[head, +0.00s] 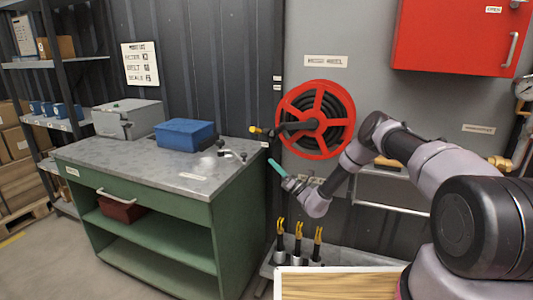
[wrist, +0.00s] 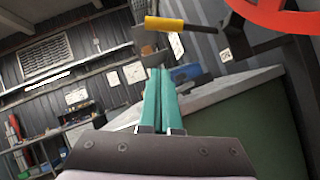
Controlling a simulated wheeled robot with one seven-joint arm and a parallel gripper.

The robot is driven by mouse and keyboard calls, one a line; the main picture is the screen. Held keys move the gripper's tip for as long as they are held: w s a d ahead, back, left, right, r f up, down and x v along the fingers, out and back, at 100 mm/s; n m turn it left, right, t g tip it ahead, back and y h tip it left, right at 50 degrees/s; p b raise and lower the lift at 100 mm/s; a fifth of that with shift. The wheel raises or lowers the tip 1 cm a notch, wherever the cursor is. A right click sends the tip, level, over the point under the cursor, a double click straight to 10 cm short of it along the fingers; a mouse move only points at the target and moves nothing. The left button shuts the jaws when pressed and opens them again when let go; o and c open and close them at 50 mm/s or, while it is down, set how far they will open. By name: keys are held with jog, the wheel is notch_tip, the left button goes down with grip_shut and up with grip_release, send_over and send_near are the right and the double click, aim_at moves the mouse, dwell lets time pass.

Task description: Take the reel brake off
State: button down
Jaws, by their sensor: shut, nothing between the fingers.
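The red hose reel (head: 342,128), with black hose wound in it, hangs on the grey wall under a label plate. A lever with a yellow grip (head: 256,130) sticks out at the reel's left side and looks like the reel brake; its dark rod runs toward the reel. In the wrist view the yellow grip (wrist: 164,24) lies nearly level above the fingertips, and part of the red rim (wrist: 280,18) shows top right. My gripper (head: 271,162), with teal fingers, is below the lever and apart from it. In the wrist view its fingers (wrist: 160,72) are shut and empty.
A green workbench (head: 175,197) with a grey top stands left, carrying a blue box (head: 186,135), a grey case (head: 128,119) and small metal fittings. A red cabinet (head: 455,35) hangs upper right. Several yellow-tipped tools (head: 299,235) stand below the reel.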

aim_at(259, 132)
jog(key=d+r+x, duration=0.1)
jog(key=r+x, duration=0.1)
jog(key=x, duration=1)
jog(key=shift+d, duration=0.45)
jog(key=shift+w+r, duration=0.1)
jog(key=shift+w, duration=0.05)
jog(key=r, duration=0.1)
jog(key=w+r+m+h, duration=0.1)
jog(key=r, duration=0.1)
jog(key=r+m+t, duration=0.1)
jog(key=r, duration=0.1)
jog(key=shift+w+d, duration=0.3)
jog(key=shift+w, duration=0.05)
